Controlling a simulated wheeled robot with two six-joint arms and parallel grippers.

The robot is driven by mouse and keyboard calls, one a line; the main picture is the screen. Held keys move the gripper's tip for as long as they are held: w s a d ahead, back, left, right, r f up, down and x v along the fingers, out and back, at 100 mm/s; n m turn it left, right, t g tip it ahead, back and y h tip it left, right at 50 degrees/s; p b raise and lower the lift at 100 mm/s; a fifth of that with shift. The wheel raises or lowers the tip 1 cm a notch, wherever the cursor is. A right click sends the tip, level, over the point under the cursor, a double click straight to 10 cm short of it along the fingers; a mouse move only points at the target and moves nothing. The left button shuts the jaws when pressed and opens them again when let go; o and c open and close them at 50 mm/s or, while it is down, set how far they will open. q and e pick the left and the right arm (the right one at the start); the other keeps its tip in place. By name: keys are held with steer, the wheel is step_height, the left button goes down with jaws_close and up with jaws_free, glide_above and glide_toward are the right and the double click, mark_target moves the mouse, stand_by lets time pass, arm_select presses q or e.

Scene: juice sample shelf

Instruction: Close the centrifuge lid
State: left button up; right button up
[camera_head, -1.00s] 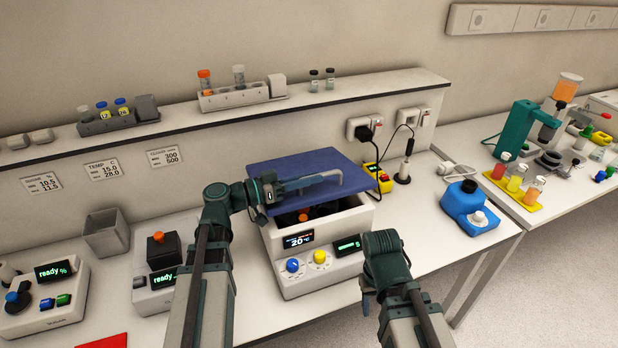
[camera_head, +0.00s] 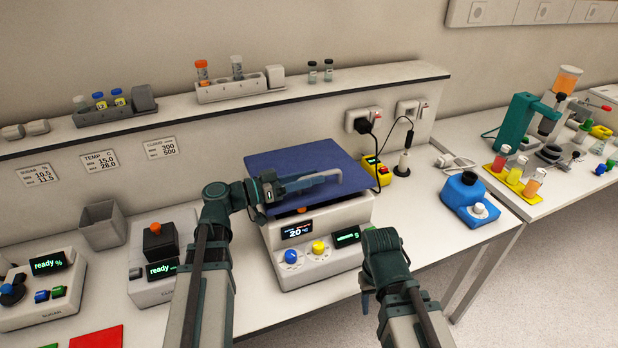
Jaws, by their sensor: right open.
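The centrifuge (camera_head: 318,262) is a white box with a small display, a blue knob and a yellow knob on its front. Its blue lid (camera_head: 300,160) lies low over the body, nearly level. A narrow dark gap with a bit of orange shows under the lid's front edge. My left gripper (camera_head: 318,184) is over the lid's front part, by a grey bar that lies across the lid. I cannot tell whether its jaws are parted or whether it touches the lid. My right gripper (camera_head: 366,300) is open, low at the centrifuge's right front corner, its fingers mostly hidden by its arm.
A yellow switch box (camera_head: 379,171) stands close to the lid's right side. A blue device (camera_head: 468,196) is further right. An instrument with an orange knob (camera_head: 158,243) and a grey bin (camera_head: 102,225) stand at left. A shelf with vial racks (camera_head: 240,88) runs behind.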

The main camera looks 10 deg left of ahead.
arm_select(q)
steer(key=v, duration=1.3)
steer(key=shift+s+a, duration=0.2)
steer(key=shift+a, duration=0.15)
